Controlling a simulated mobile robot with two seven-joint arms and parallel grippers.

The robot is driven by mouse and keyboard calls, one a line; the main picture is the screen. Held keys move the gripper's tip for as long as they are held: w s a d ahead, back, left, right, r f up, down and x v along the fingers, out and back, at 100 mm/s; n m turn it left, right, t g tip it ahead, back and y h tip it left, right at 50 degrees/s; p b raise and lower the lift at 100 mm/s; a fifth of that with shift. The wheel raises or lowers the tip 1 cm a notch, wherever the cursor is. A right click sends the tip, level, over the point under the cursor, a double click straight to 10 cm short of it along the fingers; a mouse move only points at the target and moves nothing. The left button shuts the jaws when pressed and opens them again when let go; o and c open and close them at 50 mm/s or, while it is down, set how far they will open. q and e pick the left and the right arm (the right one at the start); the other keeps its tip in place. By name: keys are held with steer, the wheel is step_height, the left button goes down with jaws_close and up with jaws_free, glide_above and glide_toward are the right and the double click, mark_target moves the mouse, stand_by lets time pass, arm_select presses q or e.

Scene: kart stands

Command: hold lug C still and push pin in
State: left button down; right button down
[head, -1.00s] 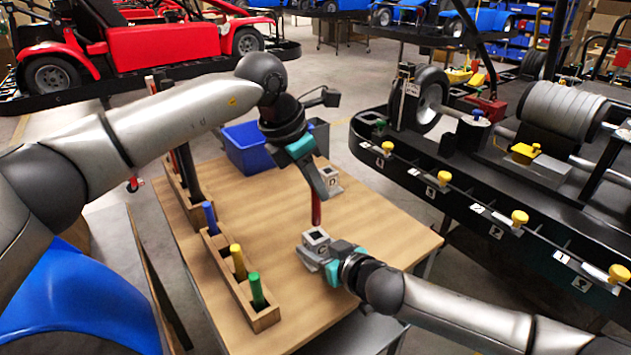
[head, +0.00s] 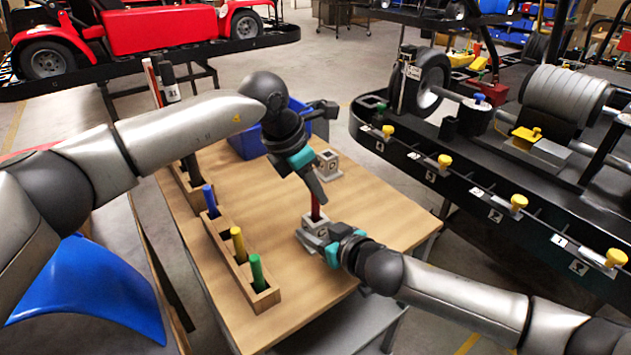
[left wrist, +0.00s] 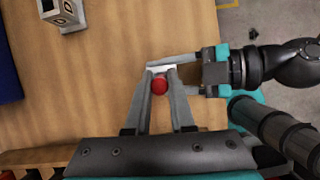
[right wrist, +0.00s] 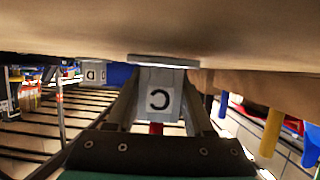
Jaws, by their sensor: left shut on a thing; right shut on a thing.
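Lug C (head: 315,229) is a grey block with a square top opening, standing on the wooden table near its right edge. My right gripper (head: 327,246) is shut on it from the right. In the right wrist view, upside down, lug C (right wrist: 159,101) sits between the fingers with its letter showing. The red pin (head: 315,206) is upright over lug C, its lower end at the top opening; how deep it sits is hidden. My left gripper (head: 317,192) is shut on the pin's upper part from above. The red pin's end (left wrist: 159,86) shows between the left fingers.
A wooden rack (head: 266,300) with blue, yellow and green pins stands at the left. Lug D (head: 328,163) and a blue bin (head: 245,143) are farther back. A black kart frame (head: 470,208) with yellow knobs lies beyond the table's right edge. The front tabletop is mostly clear.

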arm_select(q)
steer(key=shift+f, duration=1)
steer(key=shift+f, duration=0.1)
steer(key=c, duration=0.7)
jaws_free()
steer(key=v, duration=1.2)
